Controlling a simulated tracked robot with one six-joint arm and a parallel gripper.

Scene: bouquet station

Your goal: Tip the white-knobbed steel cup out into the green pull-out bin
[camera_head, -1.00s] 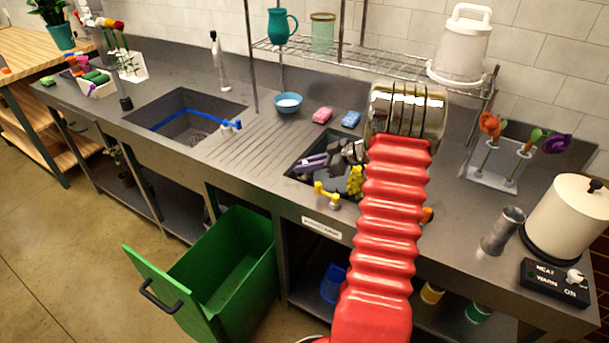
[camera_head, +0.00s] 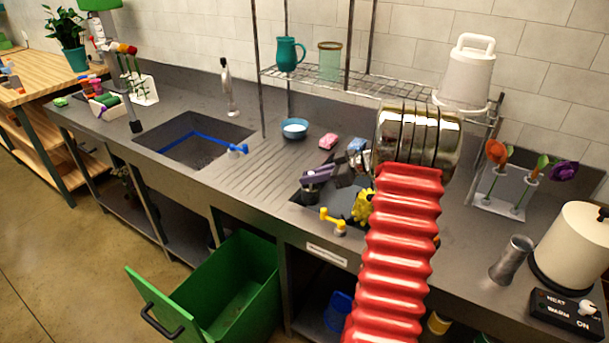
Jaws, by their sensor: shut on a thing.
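My gripper (camera_head: 322,178), with dark and purple parts, is above the small sink in the worktop, left of my red arm. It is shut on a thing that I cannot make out. A small shiny silver piece (camera_head: 359,157) shows beside it; I cannot tell whether it is a cup or part of my wrist. A plain steel cup (camera_head: 511,260) stands upright on the right of the worktop, apart from the gripper; no white knob shows on it. The green bin (camera_head: 238,276) is pulled out below the worktop, lower left of the gripper, with its top open.
A yellow tap (camera_head: 332,221) is at the small sink's front edge. A blue bowl (camera_head: 294,129) and sponges (camera_head: 328,141) lie behind. A wire shelf (camera_head: 370,88) hangs above. A white urn (camera_head: 577,243) stands at right. The ribbed drainboard (camera_head: 255,165) is clear.

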